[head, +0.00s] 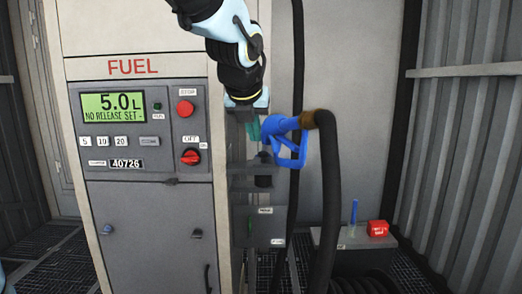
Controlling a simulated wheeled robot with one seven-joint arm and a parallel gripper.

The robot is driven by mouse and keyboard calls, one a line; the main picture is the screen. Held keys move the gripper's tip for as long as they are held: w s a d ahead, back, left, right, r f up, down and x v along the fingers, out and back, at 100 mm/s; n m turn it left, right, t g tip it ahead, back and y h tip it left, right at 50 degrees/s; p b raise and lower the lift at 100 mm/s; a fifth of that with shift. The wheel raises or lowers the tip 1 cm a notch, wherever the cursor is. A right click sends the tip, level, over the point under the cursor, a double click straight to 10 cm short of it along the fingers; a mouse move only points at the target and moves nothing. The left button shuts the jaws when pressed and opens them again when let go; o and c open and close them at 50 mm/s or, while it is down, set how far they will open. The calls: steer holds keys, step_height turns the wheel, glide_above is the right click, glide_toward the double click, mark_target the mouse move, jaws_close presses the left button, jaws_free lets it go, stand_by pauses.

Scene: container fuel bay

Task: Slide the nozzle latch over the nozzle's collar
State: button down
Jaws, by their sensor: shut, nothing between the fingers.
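The blue nozzle (288,126) hangs at the right side of the fuel pump, its handle loop facing down. A brown piece (313,119) joins it to a thick black hose. My gripper (253,133), with teal fingers, points down just left of the nozzle's left end. It is shut and empty. I cannot tell if the fingers touch the nozzle. The nozzle latch and the collar cannot be made out clearly; my gripper covers part of that area.
The fuel pump (155,215) stands at left; its display reads 5.0 L and NO RELEASE SET. The black hose (329,200) drops right of the nozzle. A low grey box (352,238) carries a blue lever and red block. Free room lies right of the hose.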

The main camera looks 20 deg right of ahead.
mark_target(261, 153)
steer(key=b+x, duration=0.1)
steer(key=x, duration=0.2)
steer(key=w+r+b+x, duration=0.1)
steer(key=x, duration=0.3)
steer(key=d+b+x, duration=0.1)
steer(key=x, duration=0.3)
steer(key=shift+w+r, duration=0.25)
steer(key=shift+w, duration=0.05)
steer(key=shift+w+d+r+p, duration=0.1)
steer(key=shift+w+d+p, duration=0.25)
steer(key=shift+w, duration=0.25)
steer(key=shift+w+d+r+p, duration=0.1)
steer(key=shift+w+d+p, duration=0.25)
steer(key=shift+w, duration=0.25)
steer(key=shift+w+f, duration=0.2)
steer(key=shift+w, duration=0.1)
